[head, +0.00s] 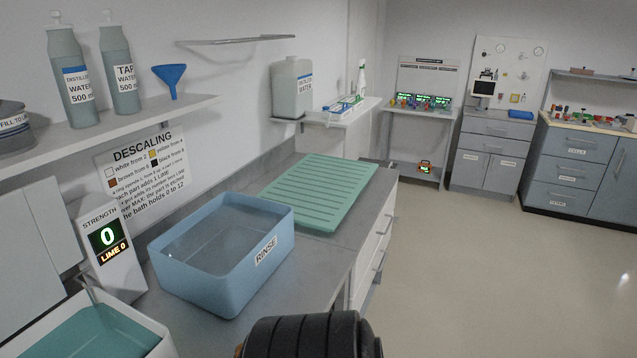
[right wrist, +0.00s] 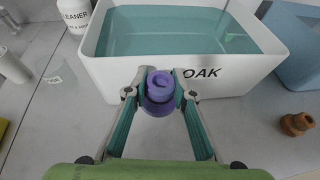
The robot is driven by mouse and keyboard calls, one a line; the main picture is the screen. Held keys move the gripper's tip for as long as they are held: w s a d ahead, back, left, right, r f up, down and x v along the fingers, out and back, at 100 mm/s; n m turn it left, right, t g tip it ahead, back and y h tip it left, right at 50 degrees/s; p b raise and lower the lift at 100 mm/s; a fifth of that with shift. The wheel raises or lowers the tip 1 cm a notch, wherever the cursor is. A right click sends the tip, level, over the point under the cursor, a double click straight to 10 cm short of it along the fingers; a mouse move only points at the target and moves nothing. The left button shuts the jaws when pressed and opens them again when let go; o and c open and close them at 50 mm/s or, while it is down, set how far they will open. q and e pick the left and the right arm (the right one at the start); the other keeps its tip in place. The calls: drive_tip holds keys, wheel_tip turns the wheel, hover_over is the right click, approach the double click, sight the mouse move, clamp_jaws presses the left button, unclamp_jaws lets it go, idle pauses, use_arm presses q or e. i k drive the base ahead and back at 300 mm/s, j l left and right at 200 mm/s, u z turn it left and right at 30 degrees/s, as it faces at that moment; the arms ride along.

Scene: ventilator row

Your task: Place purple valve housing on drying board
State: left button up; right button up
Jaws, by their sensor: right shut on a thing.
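The purple valve housing (right wrist: 160,90) is held between the fingertips of my right gripper (right wrist: 160,88) in the right wrist view. It appears in front of the wall of the white soak bath (right wrist: 190,76); its height above the counter is hard to tell. The green ribbed drying board (head: 318,190) lies on the counter in the head view, beyond the blue rinse basin (head: 225,250). The visible part of the board is bare. My right gripper does not show in the head view. My left gripper is in neither view.
A brown part (right wrist: 296,124) stands on the counter right of the gripper. A cleaner bottle (right wrist: 74,14) stands left of the soak bath. A strength display (head: 108,245) stands beside the rinse basin. A shelf (head: 150,120) with bottles and a blue funnel (head: 170,78) hangs above.

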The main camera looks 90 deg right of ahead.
sight(321, 179)
drive_tip(key=l+z, duration=0.8)
drive_tip(key=l, duration=0.25)
drive_tip(key=i+l+z, duration=0.1)
drive_tip(key=l+z, duration=0.3)
drive_tip(key=i+l, duration=0.1)
drive_tip(key=l, duration=0.3)
drive_tip(key=i+l, duration=0.15)
drive_tip(key=l, duration=0.3)
drive_tip(key=i+l+z, duration=0.1)
drive_tip(key=l, duration=0.3)
drive_tip(key=i+l, duration=0.15)
drive_tip(key=l, duration=0.3)
